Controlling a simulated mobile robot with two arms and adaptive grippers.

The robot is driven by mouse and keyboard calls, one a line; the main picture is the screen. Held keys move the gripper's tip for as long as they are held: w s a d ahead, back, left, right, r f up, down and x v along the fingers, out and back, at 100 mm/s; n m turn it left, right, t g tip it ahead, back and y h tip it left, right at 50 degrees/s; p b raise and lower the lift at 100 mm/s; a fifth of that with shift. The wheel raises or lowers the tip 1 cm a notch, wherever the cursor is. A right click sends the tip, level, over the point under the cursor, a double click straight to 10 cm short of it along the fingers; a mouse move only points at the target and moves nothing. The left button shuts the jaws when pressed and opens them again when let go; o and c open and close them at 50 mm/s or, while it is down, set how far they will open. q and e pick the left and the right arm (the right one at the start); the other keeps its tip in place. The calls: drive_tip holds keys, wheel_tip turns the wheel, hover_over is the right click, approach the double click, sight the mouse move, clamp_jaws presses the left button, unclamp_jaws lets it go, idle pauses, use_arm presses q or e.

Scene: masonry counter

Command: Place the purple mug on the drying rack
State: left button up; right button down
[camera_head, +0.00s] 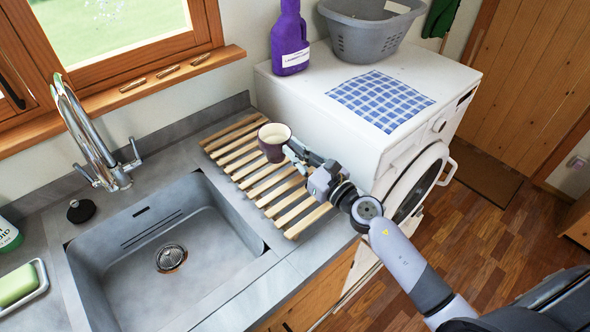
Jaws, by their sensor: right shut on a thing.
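The purple mug (273,142) is upright at the far part of the wooden slatted drying rack (291,216), with its pale inside facing up. I cannot tell whether its base touches the slats. My right gripper (292,156) reaches in from the right, low over the rack, and is shut on the mug at its right side. The fingertips are partly hidden against the mug. My left gripper is not in view.
The grey sink (110,270) and chrome tap (95,140) are left of the rack. The white washing machine (320,110) stands close on the right, carrying a purple bottle (289,40), a checked cloth (380,100) and a grey basket (365,38). Several nearer slats are clear.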

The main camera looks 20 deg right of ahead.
wheel_tip(320, 180, down, 4)
drive_tip(key=shift+r+b, duration=0.1)
drive_tip(key=shift+b, duration=1.1)
drive_tip(key=shift+f, duration=0.2)
drive_tip(key=c, duration=1.7)
unclamp_jaws()
